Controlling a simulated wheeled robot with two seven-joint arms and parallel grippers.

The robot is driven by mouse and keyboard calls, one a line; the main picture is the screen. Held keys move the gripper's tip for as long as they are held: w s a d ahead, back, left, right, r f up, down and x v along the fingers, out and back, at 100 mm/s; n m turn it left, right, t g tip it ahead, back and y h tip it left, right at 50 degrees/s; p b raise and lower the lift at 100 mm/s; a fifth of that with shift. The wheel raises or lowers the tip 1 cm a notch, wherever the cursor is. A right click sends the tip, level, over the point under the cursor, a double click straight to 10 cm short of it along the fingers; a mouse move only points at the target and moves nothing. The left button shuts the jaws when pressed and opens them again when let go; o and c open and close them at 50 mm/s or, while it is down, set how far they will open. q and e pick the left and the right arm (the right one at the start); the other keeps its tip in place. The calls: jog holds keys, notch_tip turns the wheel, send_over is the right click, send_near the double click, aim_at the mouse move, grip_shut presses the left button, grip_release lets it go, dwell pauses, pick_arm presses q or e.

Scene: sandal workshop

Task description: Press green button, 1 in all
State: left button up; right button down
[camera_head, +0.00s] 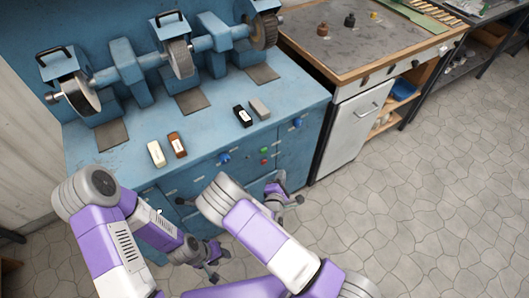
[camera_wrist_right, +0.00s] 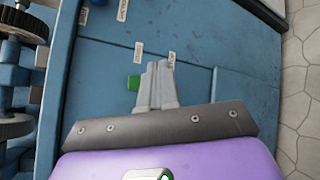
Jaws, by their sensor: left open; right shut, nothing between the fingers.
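The green button (camera_head: 263,150) is on the front of the blue grinding bench, just above a red button (camera_head: 264,161). In the right wrist view the green button (camera_wrist_right: 133,82) shows as a small green block just left of my fingers. My right gripper (camera_wrist_right: 158,68) is shut and empty, pointing at the bench front beside the button; contact cannot be told. In the head view my right gripper (camera_head: 287,188) is below and right of the button. My left gripper (camera_head: 219,265) is open and empty, low in front of the bench, away from the button.
The blue bench (camera_head: 225,128) carries grinding wheels (camera_head: 180,58) and several small blocks, including a cream one (camera_head: 156,153). Blue knobs (camera_head: 224,158) stick out of its front. A wooden-edged table (camera_head: 345,72) stands to the right. The tiled floor (camera_head: 420,200) at right is clear.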

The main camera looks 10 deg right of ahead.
aim_at(264, 151)
jog(key=shift+w, duration=0.15)
jog(key=w+a+b, duration=0.2)
jog(key=w+a, duration=0.1)
jog(key=w, duration=0.5)
jog(key=shift+w+b, duration=0.1)
jog(key=shift+b, duration=0.2)
dwell(1.8)
jog(key=shift+w+a, duration=0.15)
jog(key=shift+w, duration=0.15)
jog(key=shift+w+a+b, duration=0.15)
jog(key=shift+w+b, duration=0.25)
jog(key=shift+b, duration=0.05)
dwell(0.5)
dwell(0.4)
jog(key=shift+s+d+p, duration=0.3)
jog(key=shift+s+p, duration=0.05)
jog(key=shift+s, duration=0.5)
